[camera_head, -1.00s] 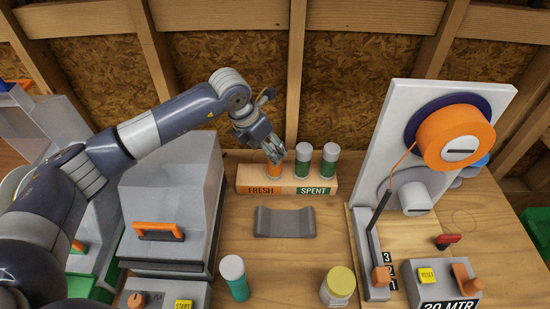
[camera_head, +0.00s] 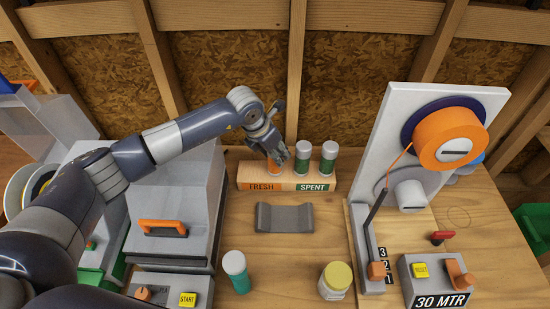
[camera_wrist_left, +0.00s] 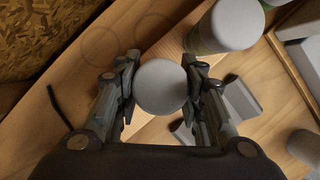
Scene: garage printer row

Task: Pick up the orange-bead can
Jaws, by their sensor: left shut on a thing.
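The orange-bead can (camera_head: 273,169) is at the FRESH end of the wooden rack (camera_head: 240,177), mostly hidden behind my left gripper in the head view. My left gripper (camera_head: 277,156) reaches it from above and is shut on it. In the left wrist view the round pale lid of the can (camera_wrist_left: 162,88) sits between the two fingers (camera_wrist_left: 160,86). I cannot tell whether the can's base still touches the rack. My right gripper is not in view.
Two green-bead cans (camera_head: 302,160) (camera_head: 327,160) stand close to the right on the SPENT side. A grey cradle (camera_head: 284,218) lies in front of the rack. A teal can (camera_head: 236,272) and a yellow-lidded jar (camera_head: 336,280) stand nearer. An orange spool (camera_head: 450,135) is on the right.

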